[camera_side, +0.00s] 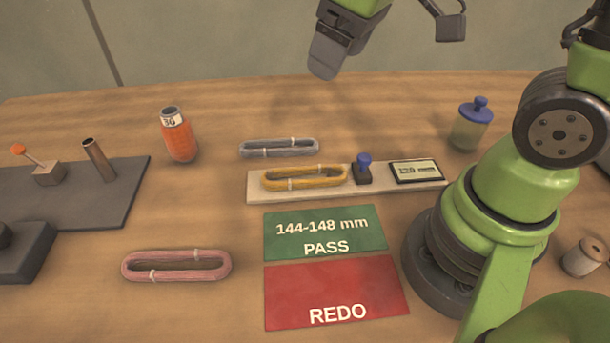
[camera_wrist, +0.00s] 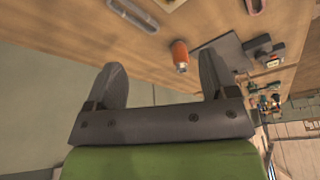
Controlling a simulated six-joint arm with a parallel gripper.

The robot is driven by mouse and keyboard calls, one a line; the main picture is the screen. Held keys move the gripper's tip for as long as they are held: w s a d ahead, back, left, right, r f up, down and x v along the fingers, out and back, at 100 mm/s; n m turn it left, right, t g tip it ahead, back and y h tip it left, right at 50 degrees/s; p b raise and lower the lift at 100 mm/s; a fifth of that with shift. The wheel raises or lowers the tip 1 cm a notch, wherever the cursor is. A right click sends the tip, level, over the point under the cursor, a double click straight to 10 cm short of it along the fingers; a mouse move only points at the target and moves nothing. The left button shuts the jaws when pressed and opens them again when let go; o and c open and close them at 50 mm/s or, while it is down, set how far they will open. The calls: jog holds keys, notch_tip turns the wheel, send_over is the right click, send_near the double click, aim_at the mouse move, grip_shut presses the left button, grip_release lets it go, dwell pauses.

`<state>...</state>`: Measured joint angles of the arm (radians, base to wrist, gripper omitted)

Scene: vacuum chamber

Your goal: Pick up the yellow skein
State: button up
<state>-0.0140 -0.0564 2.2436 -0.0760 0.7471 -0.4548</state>
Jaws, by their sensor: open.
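The yellow skein (camera_side: 318,183), a long flat loop with pale ties, lies on the left part of a pale gauge board (camera_side: 257,189) in the side view. On that board to its right are a blue-knobbed slider (camera_side: 363,168) and a display (camera_side: 416,171) that seems to read 120 mm. My gripper (camera_side: 325,66) is high above the table, well clear of the skein, with nothing held. In the wrist view my gripper (camera_wrist: 162,62) has its two fingers wide apart and empty. A pale edge at the top there may be the board; I cannot make out the yellow skein.
A grey skein (camera_side: 280,153) lies just behind the board and a pink skein (camera_side: 178,276) at front left. A green PASS mat (camera_side: 280,242) and red REDO mat (camera_side: 340,285) lie in front. An orange bottle (camera_side: 180,142) and blue-lidded jar (camera_side: 468,132) stand at the back.

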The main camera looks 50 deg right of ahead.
jog(key=w+f+n+g, duration=0.2)
jog(key=w+f+n, duration=0.25)
jog(key=f, duration=0.45)
jog(key=n+g+h, duration=0.1)
jog(key=n+g, duration=0.1)
send_over(305, 170)
jog(key=s, duration=0.1)
jog(key=f, duration=0.9)
jog(key=shift+a+f, duration=0.2)
jog(key=shift+w+a+f, duration=0.1)
jog(key=shift+a+f, duration=0.05)
jog(key=shift+f, duration=1.3)
jog(key=shift+w+a+f, duration=0.1)
jog(key=shift+f, duration=1.3)
jog(key=c, duration=1.1)
jog(key=shift+o, duration=0.2)
jog(key=shift+r, duration=0.1)
